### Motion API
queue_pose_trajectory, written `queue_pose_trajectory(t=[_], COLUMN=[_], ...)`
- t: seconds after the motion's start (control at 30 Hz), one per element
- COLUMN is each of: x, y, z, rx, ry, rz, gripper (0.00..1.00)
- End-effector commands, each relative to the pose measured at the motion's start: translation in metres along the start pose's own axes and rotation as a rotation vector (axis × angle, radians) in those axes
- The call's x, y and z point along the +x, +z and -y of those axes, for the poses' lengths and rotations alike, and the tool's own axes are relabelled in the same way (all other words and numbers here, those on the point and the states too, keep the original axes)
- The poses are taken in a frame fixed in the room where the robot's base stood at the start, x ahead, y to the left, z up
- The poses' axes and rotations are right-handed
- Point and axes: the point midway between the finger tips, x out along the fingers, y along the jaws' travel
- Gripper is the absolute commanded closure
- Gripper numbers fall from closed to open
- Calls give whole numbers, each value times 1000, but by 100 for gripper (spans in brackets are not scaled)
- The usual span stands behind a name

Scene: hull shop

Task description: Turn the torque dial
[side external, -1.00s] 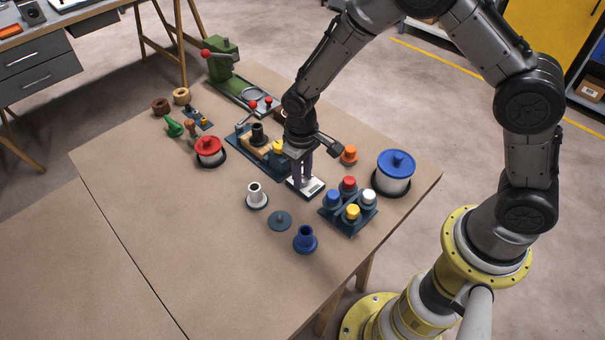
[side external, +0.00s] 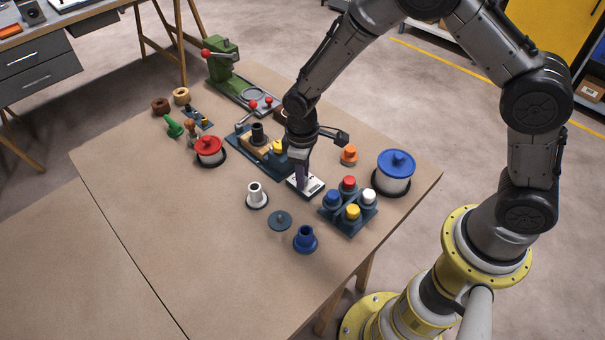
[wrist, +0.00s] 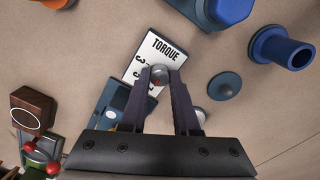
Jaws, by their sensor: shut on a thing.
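The torque dial is a small round grey knob (wrist: 159,75) on a white plate (wrist: 152,46) marked "TORQUE" with numbers, seen in the wrist view. In the side view the plate (side external: 312,189) lies on the table, and the knob is hidden behind my fingers. My gripper (wrist: 160,80) points down over the plate and is shut on the knob, one finger at each side. It also shows in the side view (side external: 302,180). Part of the number scale is covered by my fingers.
A dark block with coloured caps (side external: 349,222) stands close to the right of the plate. A fixture board (side external: 250,156) lies close behind on the left. A white flanged sleeve (side external: 256,196), a dark lid (side external: 280,221) and a blue sleeve (side external: 305,240) stand in front. The front-left table is clear.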

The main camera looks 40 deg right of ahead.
Motion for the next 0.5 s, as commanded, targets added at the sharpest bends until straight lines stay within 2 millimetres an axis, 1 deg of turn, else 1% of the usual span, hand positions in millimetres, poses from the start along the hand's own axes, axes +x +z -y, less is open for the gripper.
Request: queue_pose_trajectory(t=[0.2,0.23,0.37,0.5], x=[-2,-2,-1,-1], y=[-1,-1,-1,0], z=[0,0,0,0], rx=[-1,-1,-1,0], ry=[1,1,1,1], rz=[-3,-3,-2,-2], gripper=[100,65,42,40])
